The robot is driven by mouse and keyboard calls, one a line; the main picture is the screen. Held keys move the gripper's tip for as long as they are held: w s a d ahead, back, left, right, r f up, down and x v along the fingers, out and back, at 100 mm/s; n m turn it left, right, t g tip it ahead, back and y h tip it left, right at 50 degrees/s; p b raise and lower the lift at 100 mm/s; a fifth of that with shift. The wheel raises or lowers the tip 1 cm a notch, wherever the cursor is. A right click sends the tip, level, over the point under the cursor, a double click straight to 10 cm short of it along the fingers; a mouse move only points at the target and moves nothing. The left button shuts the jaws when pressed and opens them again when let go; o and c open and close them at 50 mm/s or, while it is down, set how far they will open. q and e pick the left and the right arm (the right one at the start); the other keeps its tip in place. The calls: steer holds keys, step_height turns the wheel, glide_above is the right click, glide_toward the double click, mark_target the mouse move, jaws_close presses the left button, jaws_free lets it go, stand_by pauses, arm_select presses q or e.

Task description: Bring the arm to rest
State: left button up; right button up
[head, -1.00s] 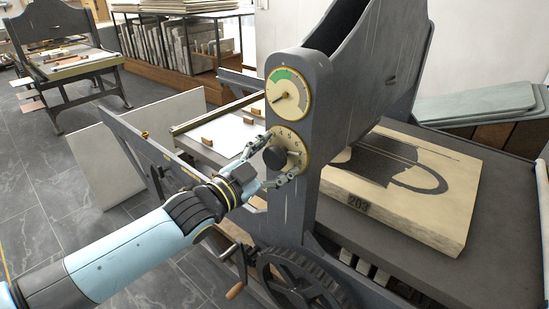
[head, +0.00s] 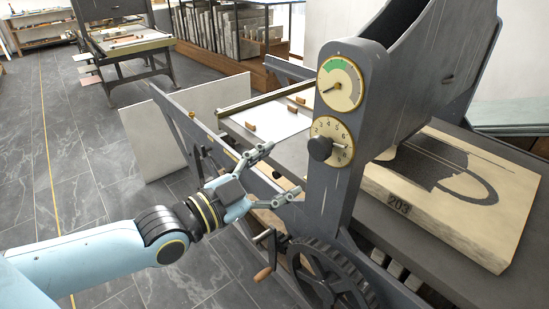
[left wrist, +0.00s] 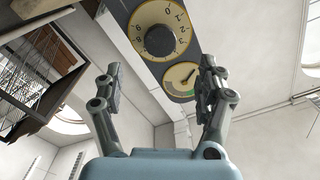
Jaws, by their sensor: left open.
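My left gripper (head: 281,174) is open and empty in the head view, to the left of the press's grey upright and apart from it. On the upright are a black knob (head: 320,148) on a numbered dial (head: 337,126) and, above it, a round gauge (head: 341,84) with a green sector. In the left wrist view the knob (left wrist: 160,41) and gauge (left wrist: 180,78) show beyond the open fingers (left wrist: 160,85), with nothing between the fingertips. My right gripper is in neither view.
A litho stone (head: 470,205) marked 203 lies on the press bed at right. A toothed wheel (head: 325,275) and a crank handle (head: 262,274) sit below my gripper. A pale board (head: 155,135) leans against the press. Open tiled floor (head: 100,190) lies at left.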

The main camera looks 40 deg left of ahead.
arm_select(q)
steer(key=shift+s, duration=0.15)
stand_by(0.4)
steer(key=s+a+f+n+g+y+b, duration=0.1)
steer(key=s+f+g+b, duration=0.25)
steer(key=f, duration=0.95)
steer(key=s+f+n+g+y+b, duration=0.15)
steer(key=f+b, duration=0.25)
steer(key=f, duration=1)
steer(key=s+a+f+n+g+b, duration=0.1)
steer(key=s+f+g+b, duration=0.25)
steer(key=f, duration=0.95)
steer(key=s+d+f+n+g+b, duration=0.15)
steer(key=s+f+g+b, duration=0.25)
steer(key=s+f, duration=1)
steer(key=s+f+g, duration=0.2)
steer(key=s, duration=0.4)
steer(key=s+d+f+n+g, duration=0.1)
steer(key=s+f+g, duration=0.1)
steer(key=s, duration=0.4)
steer(key=shift+s+d+f, duration=0.15)
steer(key=shift+s+f, duration=0.15)
steer(key=shift+f, duration=0.1)
steer(key=shift+n+g, duration=0.3)
steer(key=shift+g, duration=0.05)
steer(key=shift+c, duration=0.2)
